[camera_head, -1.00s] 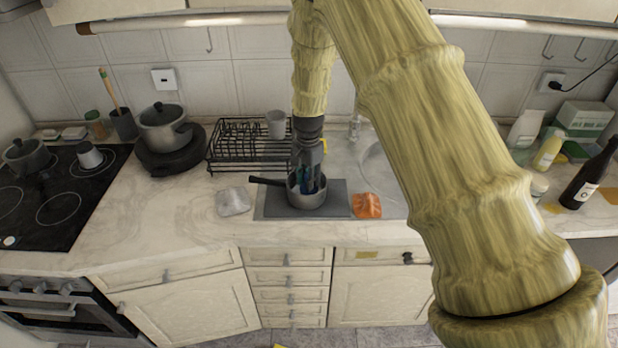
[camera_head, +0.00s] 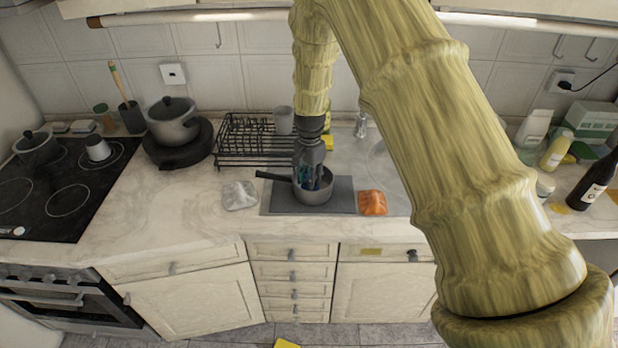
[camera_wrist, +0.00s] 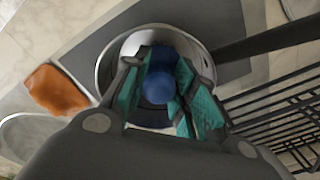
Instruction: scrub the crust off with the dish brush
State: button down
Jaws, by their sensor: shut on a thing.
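A grey saucepan (camera_head: 321,197) with a long dark handle stands upright on a dark grey mat (camera_head: 344,190) on the counter. Its shiny round wall (camera_wrist: 113,66) surrounds my fingertips in the wrist view. My gripper (camera_head: 311,172) points down into the pan. Its teal-padded fingers (camera_wrist: 160,84) are shut on a blue, round-ended thing, which appears to be the dish brush (camera_wrist: 158,88). The brush's lower part and bristles are hidden by my gripper and the pan. I cannot see the crust or whether the bristles touch the pan's bottom.
An orange crumpled cloth (camera_head: 372,203) lies right of the mat, and a pale grey one (camera_head: 240,196) lies left. A black dish rack (camera_head: 250,146) with a light cup (camera_head: 284,120) stands close behind. A lidded pot (camera_head: 172,125) stands farther left. The counter front-left is clear.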

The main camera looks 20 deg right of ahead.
jog(key=shift+w+d, duration=0.3)
jog(key=shift+d, duration=0.25)
jog(key=shift+w+d, duration=0.3)
jog(key=shift+d, duration=0.25)
jog(key=shift+s+a, duration=0.1)
jog(key=shift+a, duration=0.05)
jog(key=shift+s+a+f, duration=0.1)
jog(key=shift+s+a, duration=0.25)
jog(key=shift+a, duration=0.25)
jog(key=shift+s+a, duration=0.3)
jog(key=shift+a, duration=0.25)
jog(key=shift+w+d, duration=0.1)
jog(key=shift+d, duration=0.05)
jog(key=shift+w+d+p, duration=0.15)
jog(key=shift+w+d, duration=0.2)
jog(key=shift+d, duration=0.25)
jog(key=shift+w+d+p, duration=0.15)
jog(key=shift+w+d, duration=0.15)
jog(key=shift+d, duration=0.25)
jog(key=shift+a, duration=0.1)
jog(key=shift+s+a, duration=0.4)
jog(key=shift+a, duration=0.2)
jog(key=shift+s+a, duration=0.35)
jog(key=shift+a, duration=0.25)
